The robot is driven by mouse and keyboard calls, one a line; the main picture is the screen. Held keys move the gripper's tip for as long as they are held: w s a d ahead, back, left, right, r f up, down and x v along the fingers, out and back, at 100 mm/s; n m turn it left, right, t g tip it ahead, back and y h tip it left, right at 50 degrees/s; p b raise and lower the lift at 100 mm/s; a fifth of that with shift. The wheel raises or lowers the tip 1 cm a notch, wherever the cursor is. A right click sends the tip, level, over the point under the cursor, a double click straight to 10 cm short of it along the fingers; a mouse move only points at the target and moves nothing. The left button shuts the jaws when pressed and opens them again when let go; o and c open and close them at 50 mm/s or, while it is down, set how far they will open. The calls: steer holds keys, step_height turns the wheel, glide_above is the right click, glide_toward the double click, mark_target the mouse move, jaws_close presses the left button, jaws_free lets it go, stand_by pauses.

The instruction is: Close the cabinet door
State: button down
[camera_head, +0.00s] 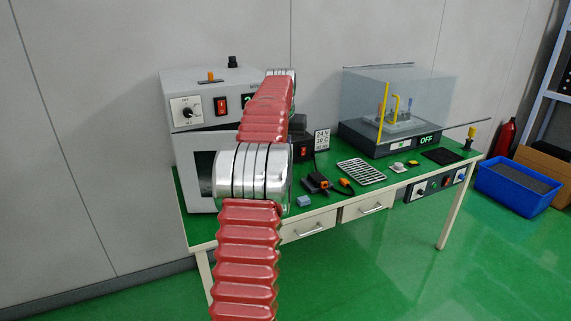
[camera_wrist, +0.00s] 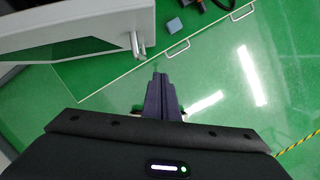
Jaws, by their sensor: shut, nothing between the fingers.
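The grey-white cabinet (camera_head: 195,100) stands at the left end of the green table, with a knob and a red switch on its upper panel. Its dark window shows below, partly hidden by my arm. In the wrist view the cabinet door (camera_wrist: 80,22) fills the upper left, a thick pale panel with a window, and seems to stand out from the cabinet. Its metal handle (camera_wrist: 139,42) is at the right end. My gripper (camera_wrist: 159,78) is shut and empty, below and slightly right of the handle in the picture, apart from it. My arm hides the gripper in the head view.
The green table (camera_head: 325,200) carries a metal rack (camera_head: 361,172), small dark tools, a blue block (camera_head: 304,201) and a clear-covered device (camera_head: 398,105). Drawer handles stick out along its front. A blue bin (camera_head: 517,190) stands right. Floor before the table is clear.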

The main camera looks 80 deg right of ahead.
steer(key=shift+r, duration=0.2)
steer(key=shift+w, duration=0.1)
